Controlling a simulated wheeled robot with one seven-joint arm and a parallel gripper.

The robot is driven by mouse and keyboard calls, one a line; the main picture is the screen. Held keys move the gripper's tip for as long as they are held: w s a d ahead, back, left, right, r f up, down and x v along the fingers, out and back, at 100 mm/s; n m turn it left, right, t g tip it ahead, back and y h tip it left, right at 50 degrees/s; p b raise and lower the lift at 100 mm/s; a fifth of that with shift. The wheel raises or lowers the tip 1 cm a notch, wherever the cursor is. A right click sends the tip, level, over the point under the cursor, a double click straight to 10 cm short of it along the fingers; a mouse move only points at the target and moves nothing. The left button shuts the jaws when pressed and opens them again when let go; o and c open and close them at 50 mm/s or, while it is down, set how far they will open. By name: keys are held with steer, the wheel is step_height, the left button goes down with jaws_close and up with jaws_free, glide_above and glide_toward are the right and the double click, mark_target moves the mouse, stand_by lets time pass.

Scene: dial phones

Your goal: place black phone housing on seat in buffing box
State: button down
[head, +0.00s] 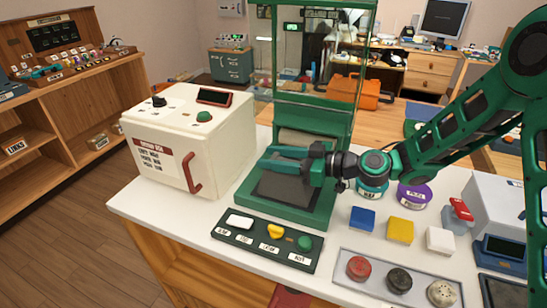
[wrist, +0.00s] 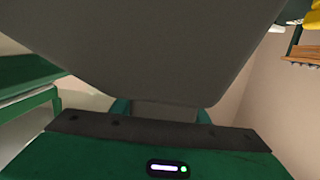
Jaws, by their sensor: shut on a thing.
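My gripper (head: 290,160) is low over the base of the green-framed buffing box (head: 312,118), whose clear panel stands above. It is shut on the black phone housing (wrist: 150,45), a large dark grey shape filling the top of the wrist view. In the head view a flat dark surface (head: 285,192) shows under and in front of the fingers. I cannot tell there whether it is the housing or the seat. The fingers and the arm hide part of the box's inside. Whether the housing touches the seat cannot be seen.
A white box with a red handle (head: 194,176) stands close on the left. In front lie a dark button panel (head: 262,250) and a grey tray (head: 375,283) with round pads. Blue, yellow and white blocks (head: 400,229) and tins (head: 414,194) stand right.

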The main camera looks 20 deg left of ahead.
steer(key=c, duration=1)
jaws_free()
steer(key=shift+c, duration=0.2)
steer(key=s+d+r, duration=0.1)
steer(key=d+r, duration=0.1)
steer(key=d, duration=0.9)
steer(key=shift+d, duration=0.4)
steer(key=shift+d+f, duration=0.1)
